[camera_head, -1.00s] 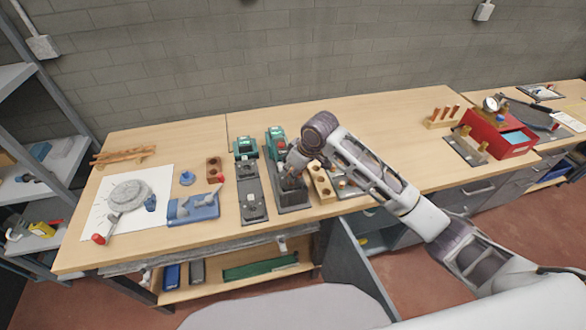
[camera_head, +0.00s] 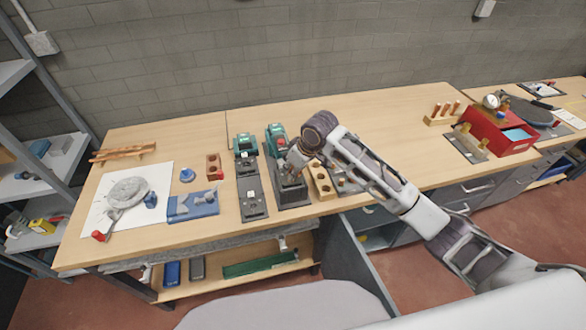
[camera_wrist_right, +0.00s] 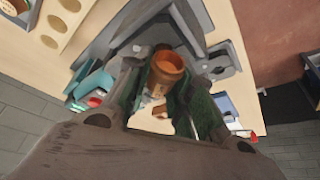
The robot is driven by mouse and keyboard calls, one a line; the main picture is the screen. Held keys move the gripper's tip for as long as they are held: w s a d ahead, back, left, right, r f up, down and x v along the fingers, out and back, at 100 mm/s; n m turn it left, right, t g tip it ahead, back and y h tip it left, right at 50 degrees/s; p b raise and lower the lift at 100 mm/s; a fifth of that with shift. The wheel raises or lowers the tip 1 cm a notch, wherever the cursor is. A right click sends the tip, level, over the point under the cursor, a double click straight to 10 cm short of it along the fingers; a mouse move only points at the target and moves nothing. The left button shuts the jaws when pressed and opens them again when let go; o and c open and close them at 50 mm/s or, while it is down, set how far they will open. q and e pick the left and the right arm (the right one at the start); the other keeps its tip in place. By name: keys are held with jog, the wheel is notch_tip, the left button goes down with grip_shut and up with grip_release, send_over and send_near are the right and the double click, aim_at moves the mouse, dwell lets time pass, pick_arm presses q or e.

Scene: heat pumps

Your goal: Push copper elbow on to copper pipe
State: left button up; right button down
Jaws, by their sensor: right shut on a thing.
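My right gripper (camera_head: 290,163) reaches down over the dark grey fixture (camera_head: 292,196) with a green top, near the middle of the bench. In the right wrist view the right gripper (camera_wrist_right: 165,85) is shut on a copper elbow (camera_wrist_right: 168,68), whose round open end shows between the fingers. The grey fixture (camera_wrist_right: 222,62) lies close behind the fingertips. I cannot make out the copper pipe apart from the elbow, nor whether the two touch. In the head view the gripper hides the elbow. My left gripper is not in view.
A second green-topped fixture (camera_head: 251,190) stands to the left, and a wooden block with holes (camera_head: 322,182) close to the right. Further left are a blue vise-like tool (camera_head: 193,204) and a white sheet (camera_head: 150,185). A red box (camera_head: 492,135) stands far right.

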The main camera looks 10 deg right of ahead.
jog(key=shift+s+f, duration=0.1)
jog(key=shift+f, duration=0.35)
dwell(0.4)
jog(key=c, duration=1.1)
grip_release()
jog(key=shift+f, duration=0.1)
jog(key=shift+c, duration=0.2)
jog(key=shift+r, duration=0.2)
jog(key=shift+d+r, duration=0.1)
jog(key=shift+r, duration=0.35)
jog(key=v, duration=1)
jog(key=shift+s+d+r, duration=0.2)
jog(key=shift+r, duration=0.1)
jog(key=shift+s+f, duration=0.1)
